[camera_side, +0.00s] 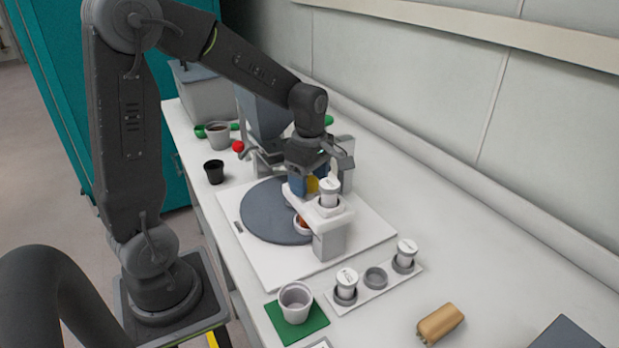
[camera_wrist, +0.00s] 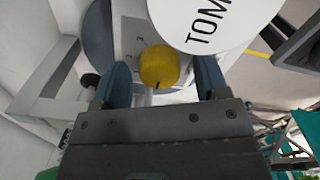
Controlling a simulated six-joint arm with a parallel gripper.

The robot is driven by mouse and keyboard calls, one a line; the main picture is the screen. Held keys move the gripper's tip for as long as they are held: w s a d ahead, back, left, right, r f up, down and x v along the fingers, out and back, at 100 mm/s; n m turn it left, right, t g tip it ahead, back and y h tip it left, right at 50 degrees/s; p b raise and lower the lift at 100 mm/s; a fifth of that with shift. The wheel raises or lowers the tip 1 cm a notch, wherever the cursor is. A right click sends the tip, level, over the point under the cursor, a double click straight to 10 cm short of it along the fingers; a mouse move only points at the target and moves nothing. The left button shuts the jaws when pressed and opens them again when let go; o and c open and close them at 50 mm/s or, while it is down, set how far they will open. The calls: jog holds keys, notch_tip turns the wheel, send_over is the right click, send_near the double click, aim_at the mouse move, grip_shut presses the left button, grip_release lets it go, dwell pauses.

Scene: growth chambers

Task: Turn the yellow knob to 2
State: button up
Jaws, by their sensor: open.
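The yellow knob (camera_wrist: 158,67) sits on the front of a white dispenser housing, with a dark pointer mark on its lower edge in the wrist view. In the side view the yellow knob (camera_side: 312,184) is small and partly hidden behind my gripper. My gripper (camera_wrist: 165,80) is open, with one blue-grey finger on each side of the knob and a gap to each. In the side view my gripper (camera_side: 306,182) is at the dispenser (camera_side: 330,238).
A white-lidded vial (camera_side: 329,190) marked "TOM" stands in the dispenser, close to the knob. A dark turntable (camera_side: 262,216) lies beside it. Vials stand in a white rack (camera_side: 361,298) in front, near a white cup (camera_side: 295,302) on a green mat (camera_side: 316,321). The right counter is mostly clear.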

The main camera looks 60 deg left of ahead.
jog(key=shift+c, duration=0.5)
jog(key=c, duration=0.8)
jog(key=shift+c, duration=0.2)
jog(key=shift+m, duration=0.3)
jog(key=m, duration=0.3)
jog(key=shift+m, duration=0.4)
jog(key=m, duration=1.3)
jog(key=shift+m, duration=0.3)
